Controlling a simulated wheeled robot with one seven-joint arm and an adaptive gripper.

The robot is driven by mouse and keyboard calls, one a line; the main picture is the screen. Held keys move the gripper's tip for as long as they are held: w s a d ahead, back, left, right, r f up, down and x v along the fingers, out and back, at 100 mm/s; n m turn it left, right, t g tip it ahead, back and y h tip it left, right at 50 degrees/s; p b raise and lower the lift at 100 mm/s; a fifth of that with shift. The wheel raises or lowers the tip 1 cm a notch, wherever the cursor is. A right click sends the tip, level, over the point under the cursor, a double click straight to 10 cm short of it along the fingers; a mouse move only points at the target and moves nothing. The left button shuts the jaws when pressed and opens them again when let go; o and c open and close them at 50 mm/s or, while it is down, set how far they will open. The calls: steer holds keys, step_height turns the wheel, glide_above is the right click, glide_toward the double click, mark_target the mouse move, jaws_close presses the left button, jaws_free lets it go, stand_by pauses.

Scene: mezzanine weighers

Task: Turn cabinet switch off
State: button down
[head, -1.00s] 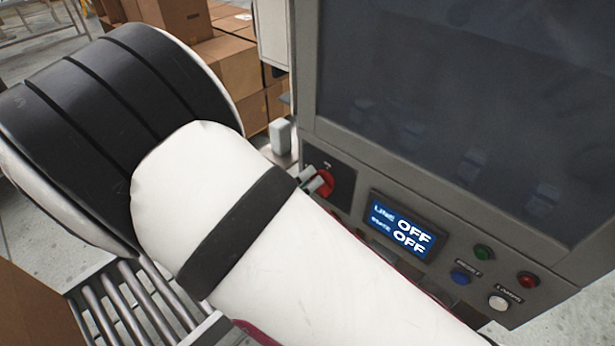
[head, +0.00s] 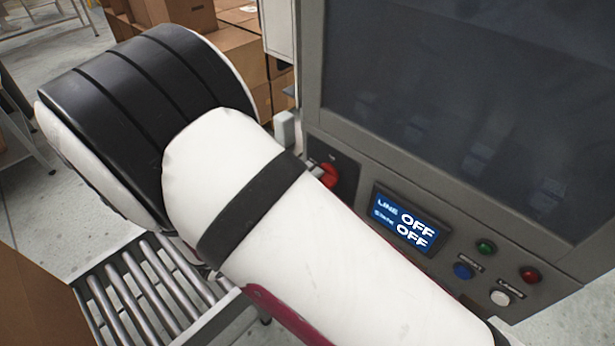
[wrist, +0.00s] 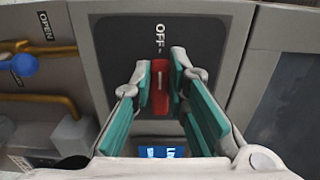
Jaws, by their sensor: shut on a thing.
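The cabinet switch is a red handle on a dark plate. In the head view the red switch (head: 328,175) shows at the cabinet's left edge, partly hidden by my arm. In the wrist view the red handle (wrist: 160,85) stands in line with the "OFF" label above it. My gripper (wrist: 160,88) has its teal-padded fingers on either side of the handle, shut on it. In the head view only a fingertip of my gripper (head: 315,171) shows beside the switch. The display (head: 407,222) reads "LINE OFF" and a second "OFF".
A roller conveyor (head: 150,290) lies below my arm. In the wrist view, a yellow pipe (wrist: 45,100) and a blue knob (wrist: 25,65) are at left.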

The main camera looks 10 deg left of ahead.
steer(key=shift+f, duration=0.1)
stand_by(0.3)
steer(key=c, duration=1.6)
jaws_free()
steer(key=shift+o, duration=0.2)
steer(key=shift+s+a, duration=0.1)
steer(key=v, duration=1.1)
steer(key=shift+s+a, duration=0.25)
steer(key=shift+s, duration=0.1)
